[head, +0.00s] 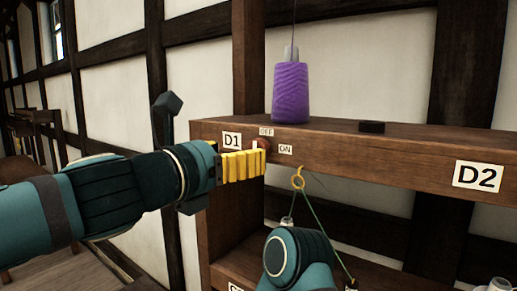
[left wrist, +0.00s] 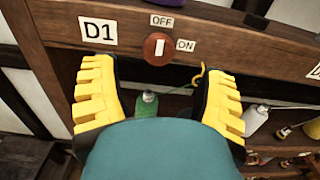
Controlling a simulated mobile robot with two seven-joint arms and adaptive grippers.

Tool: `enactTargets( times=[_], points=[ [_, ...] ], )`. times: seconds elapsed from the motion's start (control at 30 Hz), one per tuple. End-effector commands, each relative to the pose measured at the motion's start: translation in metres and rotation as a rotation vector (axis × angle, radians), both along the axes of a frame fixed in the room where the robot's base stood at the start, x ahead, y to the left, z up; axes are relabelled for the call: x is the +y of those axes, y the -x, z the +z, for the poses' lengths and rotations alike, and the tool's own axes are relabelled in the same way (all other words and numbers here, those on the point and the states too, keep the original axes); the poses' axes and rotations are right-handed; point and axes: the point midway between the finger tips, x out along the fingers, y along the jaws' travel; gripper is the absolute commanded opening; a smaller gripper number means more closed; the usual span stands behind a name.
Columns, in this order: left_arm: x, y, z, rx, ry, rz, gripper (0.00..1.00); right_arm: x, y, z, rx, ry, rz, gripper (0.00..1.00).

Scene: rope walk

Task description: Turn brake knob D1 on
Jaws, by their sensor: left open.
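Brake knob D1 (left wrist: 157,49) is a round reddish-brown knob on the front of the wooden beam. Its white mark stands upright, toward the OFF label (left wrist: 162,20); the ON label (left wrist: 186,45) is to its right. In the head view the knob (head: 262,143) is partly hidden by my left gripper (head: 262,163). That gripper is open and empty, close in front of the beam. In the left wrist view its yellow fingers lie left and right of the knob, slightly below it, with no visible contact. My right gripper is not in view.
A purple thread cone (head: 291,92) and a black disc (head: 372,127) sit on the beam. A yellow hook (head: 298,178) with green cord hangs below it. A D2 label (head: 478,177) is at right. A teal link of mine shows at bottom centre.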

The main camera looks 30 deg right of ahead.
Motion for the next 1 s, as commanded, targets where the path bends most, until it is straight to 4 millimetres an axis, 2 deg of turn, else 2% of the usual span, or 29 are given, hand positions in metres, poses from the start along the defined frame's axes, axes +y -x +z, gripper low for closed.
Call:
enactTargets(
  times=[0.03, 0.2, 0.4, 0.83, 0.97, 1.0],
  points=[
    [-0.011, -0.004, -0.001, 0.001, -0.001, -0.002, 0.73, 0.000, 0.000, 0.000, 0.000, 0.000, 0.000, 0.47],
    [-0.038, -0.015, 0.000, 0.002, -0.001, -0.001, 0.73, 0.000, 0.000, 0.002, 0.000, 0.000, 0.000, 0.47],
    [-0.058, -0.024, 0.000, 0.000, -0.001, 0.000, 0.73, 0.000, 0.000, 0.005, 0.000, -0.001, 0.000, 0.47],
    [-0.064, -0.027, 0.000, -0.001, -0.001, 0.001, 0.74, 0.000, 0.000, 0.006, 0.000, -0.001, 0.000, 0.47],
    [-0.064, -0.027, 0.000, -0.001, -0.001, 0.001, 0.28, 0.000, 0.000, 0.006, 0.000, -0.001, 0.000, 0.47],
    [-0.064, -0.027, 0.000, -0.001, -0.001, 0.001, 0.14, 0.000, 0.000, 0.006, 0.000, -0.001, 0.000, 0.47]
  ],
)
